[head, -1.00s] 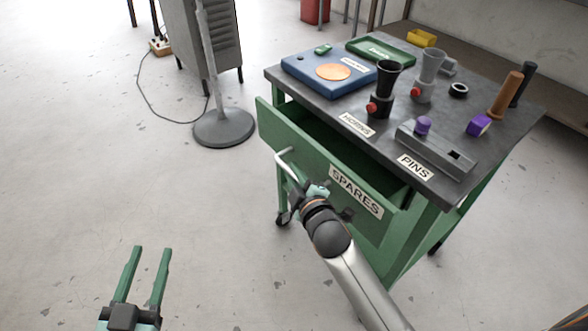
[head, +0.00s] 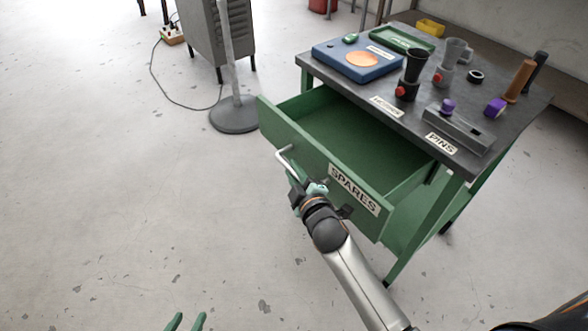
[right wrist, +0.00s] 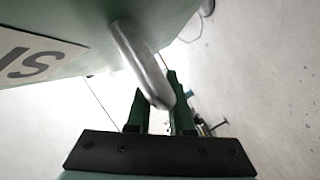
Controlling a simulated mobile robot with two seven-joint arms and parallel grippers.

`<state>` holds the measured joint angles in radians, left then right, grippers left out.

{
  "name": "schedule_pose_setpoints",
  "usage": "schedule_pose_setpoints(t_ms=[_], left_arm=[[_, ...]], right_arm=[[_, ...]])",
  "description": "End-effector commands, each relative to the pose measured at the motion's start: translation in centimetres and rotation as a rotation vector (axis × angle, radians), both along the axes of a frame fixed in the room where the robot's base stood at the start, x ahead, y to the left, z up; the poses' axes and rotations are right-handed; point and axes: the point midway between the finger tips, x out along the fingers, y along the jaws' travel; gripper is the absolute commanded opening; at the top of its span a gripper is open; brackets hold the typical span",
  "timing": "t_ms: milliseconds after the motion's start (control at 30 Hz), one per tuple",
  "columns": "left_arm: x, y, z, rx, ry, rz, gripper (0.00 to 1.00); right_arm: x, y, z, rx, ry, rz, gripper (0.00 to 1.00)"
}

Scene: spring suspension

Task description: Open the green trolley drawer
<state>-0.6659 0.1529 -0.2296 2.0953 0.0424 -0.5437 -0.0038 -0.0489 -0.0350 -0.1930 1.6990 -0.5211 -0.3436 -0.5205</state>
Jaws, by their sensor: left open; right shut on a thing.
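The green trolley (head: 425,219) stands at the right in the head view. Its drawer (head: 283,144), labelled SPARES, is pulled well out and its inside shows empty where visible. My right gripper (head: 300,179) is shut on the silver bar handle (head: 287,162) on the drawer front. In the right wrist view the handle (right wrist: 143,62) passes between the green fingers (right wrist: 157,110). My left gripper (head: 186,322) is open and empty at the bottom edge, over the floor, with only its fingertips in view.
The trolley top carries a blue block (head: 357,60), a green tray (head: 403,40), black and grey funnels, a grey pin block (head: 458,130) and several small parts. A stand with a round base (head: 234,114) is left of the drawer. The floor in front is clear.

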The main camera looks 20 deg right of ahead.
Motion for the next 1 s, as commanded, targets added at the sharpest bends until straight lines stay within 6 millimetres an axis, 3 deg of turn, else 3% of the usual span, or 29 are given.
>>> schedule_pose_setpoints(t_ms=[533,567,800,1000], left_arm=[[-0.61,-0.06,-0.65,-0.001,0.033,0.001,0.50],[-0.61,-0.06,-0.65,-0.001,0.033,0.001,0.50],[-0.60,-0.05,-0.64,0.000,0.032,0.000,0.50],[-0.58,-0.06,-0.62,-0.001,0.030,0.000,0.50]], right_arm=[[0.05,0.12,0.09,0.001,-0.002,0.002,0.00],[0.05,0.12,0.09,0.001,-0.002,0.002,0.21],[0.03,0.05,0.06,0.000,-0.002,0.001,0.48],[0.02,0.02,0.04,0.000,-0.001,0.000,0.50]])
